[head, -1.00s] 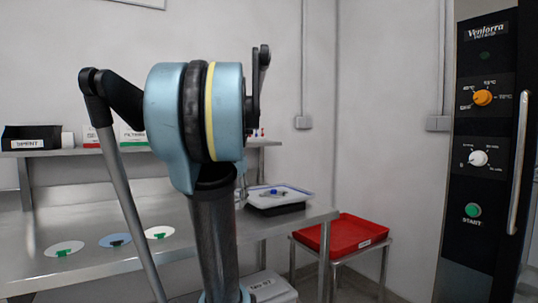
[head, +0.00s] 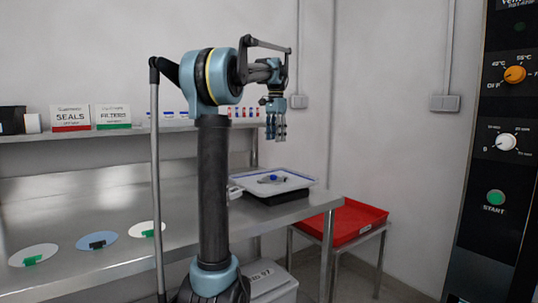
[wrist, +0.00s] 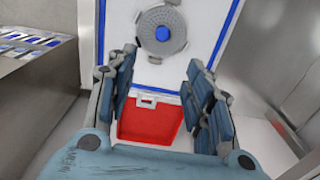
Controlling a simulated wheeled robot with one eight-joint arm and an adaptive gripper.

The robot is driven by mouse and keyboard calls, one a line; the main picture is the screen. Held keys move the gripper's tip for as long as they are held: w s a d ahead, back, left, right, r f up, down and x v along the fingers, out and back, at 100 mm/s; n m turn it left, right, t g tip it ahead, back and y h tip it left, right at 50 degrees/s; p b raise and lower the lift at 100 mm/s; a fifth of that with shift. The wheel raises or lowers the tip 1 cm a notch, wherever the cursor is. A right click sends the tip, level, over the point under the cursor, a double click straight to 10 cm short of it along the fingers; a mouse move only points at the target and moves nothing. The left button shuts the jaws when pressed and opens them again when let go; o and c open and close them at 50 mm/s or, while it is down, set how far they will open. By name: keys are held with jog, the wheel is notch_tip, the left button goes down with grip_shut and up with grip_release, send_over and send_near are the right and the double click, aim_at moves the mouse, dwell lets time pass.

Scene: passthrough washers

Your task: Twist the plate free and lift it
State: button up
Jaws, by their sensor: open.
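A round grey perforated plate (wrist: 162,31) with a blue bar at its middle shows at the top of the wrist view. It lies against a white blue-edged surface (wrist: 118,38). My gripper (wrist: 165,112) is open, its two fingers spread wide with nothing between them. The plate is beyond the fingertips and apart from them. In the head view my gripper (head: 276,136) points down above a white blue-rimmed tray (head: 300,182). A small blue and grey item (head: 272,179) lies in that tray. I cannot tell whether it is the same plate.
A red bin (head: 350,225) stands on a low stand at the right of the steel table (head: 190,232). Discs with small handles or tags (head: 97,241) lie along the table. A shelf with boxes (head: 70,117) is behind. A dark control panel (head: 495,170) is at the right.

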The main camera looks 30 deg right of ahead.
aim_at(273, 175)
jog(key=f, duration=1.7)
jog(key=shift+w+a, duration=0.15)
jog(key=shift+a, duration=0.25)
jog(key=shift+r, duration=0.1)
grip_shut()
jog(key=n, duration=0.8)
jog(key=shift+r, duration=0.15)
jog(key=shift+r, duration=3.3)
